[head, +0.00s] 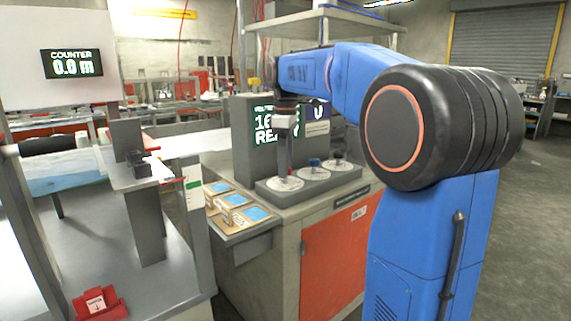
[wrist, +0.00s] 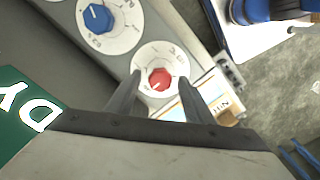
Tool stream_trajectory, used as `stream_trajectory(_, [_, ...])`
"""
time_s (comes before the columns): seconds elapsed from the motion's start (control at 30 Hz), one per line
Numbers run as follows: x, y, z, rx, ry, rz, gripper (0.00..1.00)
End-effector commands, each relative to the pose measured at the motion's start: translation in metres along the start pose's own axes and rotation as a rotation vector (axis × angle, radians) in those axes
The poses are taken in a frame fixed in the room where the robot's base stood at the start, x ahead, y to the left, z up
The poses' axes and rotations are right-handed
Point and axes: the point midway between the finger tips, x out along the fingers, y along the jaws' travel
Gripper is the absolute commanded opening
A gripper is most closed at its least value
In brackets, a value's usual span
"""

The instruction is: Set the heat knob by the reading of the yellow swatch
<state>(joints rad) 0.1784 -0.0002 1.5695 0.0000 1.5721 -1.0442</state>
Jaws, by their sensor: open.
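My gripper (wrist: 160,80) is open, with its two fingers on either side of a red knob (wrist: 160,79) on a white dial; contact cannot be told. In the head view my gripper (head: 285,168) points down over the leftmost dial (head: 279,184) of a grey panel. A blue knob (wrist: 97,18) sits on the neighbouring dial, also in the head view (head: 314,163). A dark knob (head: 337,156) is on the right dial. The knob labels are unreadable, so I cannot tell which is heat. No clearly yellow swatch shows; several tan-framed cards with blue faces (head: 257,214) lie left of the panel.
A counter display (head: 72,63) reads 0.0 m. An orange-fronted cabinet (head: 335,258) bears the panel. A red holder (head: 99,303) stands on the left bench.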

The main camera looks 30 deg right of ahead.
Motion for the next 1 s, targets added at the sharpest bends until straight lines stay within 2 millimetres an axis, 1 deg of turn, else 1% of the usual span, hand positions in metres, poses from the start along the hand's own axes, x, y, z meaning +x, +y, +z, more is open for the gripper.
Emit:
stream_trajectory(0.2, [0.0001,0.0,0.0,0.0,0.0,0.0,0.48])
stream_trajectory(0.23, [0.0001,0.0,0.0,0.0,0.0,0.0,0.43])
stream_trajectory(0.27, [0.0001,-0.0001,0.0,0.0,0.0,0.0,0.36])
stream_trajectory(0.3, [0.0,-0.0001,0.0,0.0,0.0,0.0,0.26])
stream_trajectory(0.37, [0.0,0.0,0.0,0.0,0.0,0.0,0.12])
stream_trajectory(0.4, [0.0,-0.0001,0.0,0.0,0.0,0.0,0.06])
stream_trajectory(0.73, [-0.0002,0.0,0.0001,0.035,0.0,0.0,0.07])
stream_trajectory(0.87, [-0.0003,0.0,0.0001,0.094,0.0,0.0,0.07])
stream_trajectory(1.0, [-0.0003,0.0,0.0001,0.192,0.0,0.001,0.07])
